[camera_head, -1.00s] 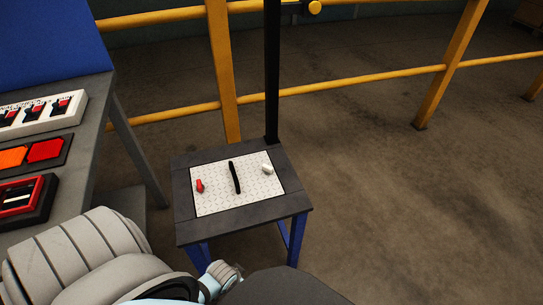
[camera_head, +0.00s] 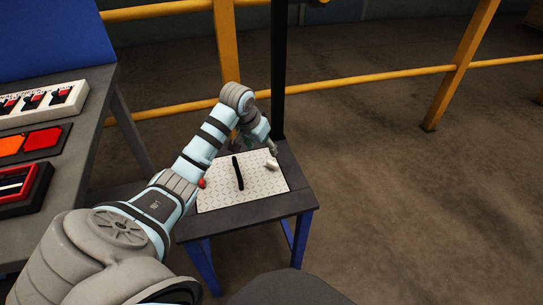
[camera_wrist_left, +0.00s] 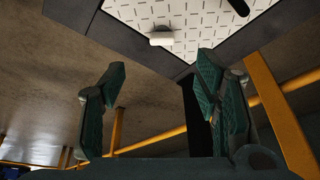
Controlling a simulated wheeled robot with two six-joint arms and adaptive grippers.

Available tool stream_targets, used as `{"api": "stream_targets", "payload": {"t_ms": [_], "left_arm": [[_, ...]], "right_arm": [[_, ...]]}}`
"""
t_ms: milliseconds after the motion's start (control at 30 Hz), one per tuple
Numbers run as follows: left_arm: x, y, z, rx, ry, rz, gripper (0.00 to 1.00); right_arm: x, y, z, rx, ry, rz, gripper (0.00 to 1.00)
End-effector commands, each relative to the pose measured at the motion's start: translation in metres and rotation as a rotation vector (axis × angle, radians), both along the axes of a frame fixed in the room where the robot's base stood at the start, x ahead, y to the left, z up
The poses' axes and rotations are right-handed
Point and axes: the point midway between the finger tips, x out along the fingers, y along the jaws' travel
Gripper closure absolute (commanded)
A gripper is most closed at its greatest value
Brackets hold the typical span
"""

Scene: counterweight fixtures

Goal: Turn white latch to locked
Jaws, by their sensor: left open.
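The white latch (camera_head: 271,164) is a small white knob near the far right corner of the light patterned plate (camera_head: 222,198) on the small table. In the left wrist view the white latch (camera_wrist_left: 162,39) shows ahead of and between the fingertips, apart from both. My left gripper (camera_head: 268,150) is right by the latch in the head view; its open, empty fingers (camera_wrist_left: 162,65) show clearly in the wrist view. A red knob (camera_head: 202,183), partly hidden by my left arm, is at the plate's left. My right gripper is out of view.
A black bar or slot (camera_head: 238,173) runs along the plate's middle. A black post (camera_head: 278,85) rises at the table's back, close to my gripper. Yellow railings (camera_head: 380,80) stand behind. A bench with red and orange panels (camera_head: 42,141) is at left. The floor at right is clear.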

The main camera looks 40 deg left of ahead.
Motion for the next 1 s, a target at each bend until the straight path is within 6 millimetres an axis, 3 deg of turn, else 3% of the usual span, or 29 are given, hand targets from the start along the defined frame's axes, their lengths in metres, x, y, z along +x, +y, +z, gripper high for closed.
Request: {"api": "stream_targets", "payload": {"t_ms": [67, 167, 367, 533, 700, 1000], "left_arm": [[0.006, 0.006, 0.002, -0.013, -0.006, 0.013, 0.43], [0.012, 0.006, -0.015, -0.015, -0.004, 0.014, 0.43], [0.034, 0.007, -0.072, -0.016, -0.004, 0.014, 0.43], [0.05, 0.008, -0.111, -0.013, -0.005, 0.012, 0.43], [0.058, 0.01, -0.125, -0.011, -0.007, 0.012, 0.43], [0.059, 0.01, -0.125, -0.009, -0.007, 0.011, 0.47]], "right_arm": [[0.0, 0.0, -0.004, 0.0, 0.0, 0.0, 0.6], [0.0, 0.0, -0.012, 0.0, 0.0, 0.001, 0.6], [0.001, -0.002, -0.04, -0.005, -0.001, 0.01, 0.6], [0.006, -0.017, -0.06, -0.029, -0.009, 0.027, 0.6], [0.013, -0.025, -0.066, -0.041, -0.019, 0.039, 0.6], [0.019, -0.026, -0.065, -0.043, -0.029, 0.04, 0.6]]}}
